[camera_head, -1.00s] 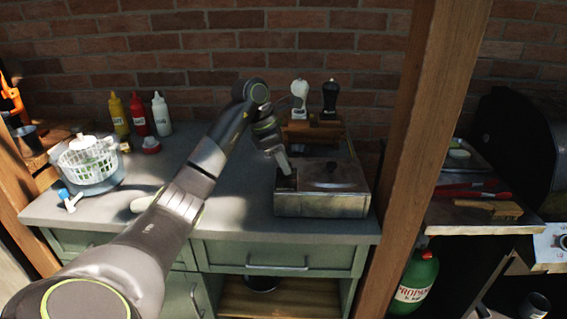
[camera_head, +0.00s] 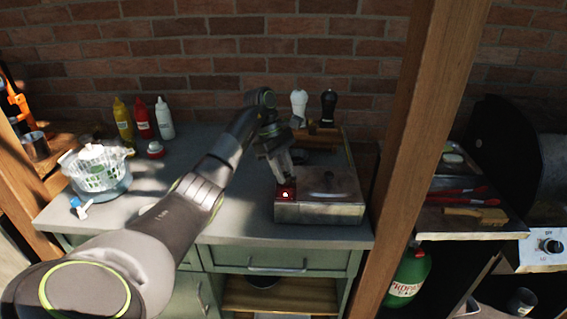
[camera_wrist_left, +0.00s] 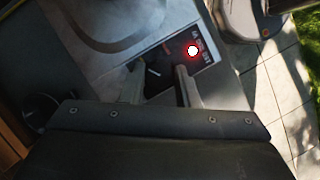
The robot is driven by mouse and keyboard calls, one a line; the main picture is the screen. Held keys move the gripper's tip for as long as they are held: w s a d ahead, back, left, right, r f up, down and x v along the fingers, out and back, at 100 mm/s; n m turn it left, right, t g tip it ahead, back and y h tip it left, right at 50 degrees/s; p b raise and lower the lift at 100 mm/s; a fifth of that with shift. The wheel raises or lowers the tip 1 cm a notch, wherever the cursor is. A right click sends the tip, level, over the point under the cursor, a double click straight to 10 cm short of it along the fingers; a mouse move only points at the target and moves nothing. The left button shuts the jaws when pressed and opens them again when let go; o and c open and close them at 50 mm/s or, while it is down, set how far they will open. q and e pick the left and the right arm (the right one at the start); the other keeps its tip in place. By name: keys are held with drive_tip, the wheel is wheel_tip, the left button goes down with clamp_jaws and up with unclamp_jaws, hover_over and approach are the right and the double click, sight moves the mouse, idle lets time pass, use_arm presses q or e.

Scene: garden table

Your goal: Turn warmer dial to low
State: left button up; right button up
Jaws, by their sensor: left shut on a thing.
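The warmer (camera_head: 320,212) is a low metal box with a lid at the counter's right end. Its dark control panel is at its left front, with a lit red lamp (camera_head: 285,194) that also glows in the left wrist view (camera_wrist_left: 192,50). The dial (camera_wrist_left: 155,74) is dark with a pale pointer line, between the fingers of my left gripper (camera_wrist_left: 162,84). My left gripper (camera_head: 283,176) points down onto the panel and is shut on the dial. The panel lettering is too small to read surely. My right gripper is not in view.
Two grinders, one white (camera_head: 299,106) and one black (camera_head: 328,106), stand behind the warmer. Sauce bottles (camera_head: 143,118) and a white basket (camera_head: 97,168) are at the left. A wooden post (camera_head: 408,150) rises right of the warmer. The counter's middle is mostly clear.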

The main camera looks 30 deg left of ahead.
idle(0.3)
use_arm(q)
drive_tip(key=o, duration=1)
drive_tip(key=shift+c, duration=0.2)
drive_tip(key=shift+r, duration=0.1)
drive_tip(key=p+v, duration=1.3)
drive_tip(key=v, duration=0.4)
drive_tip(key=shift+w, duration=0.2)
drive_tip(key=shift+r, duration=0.1)
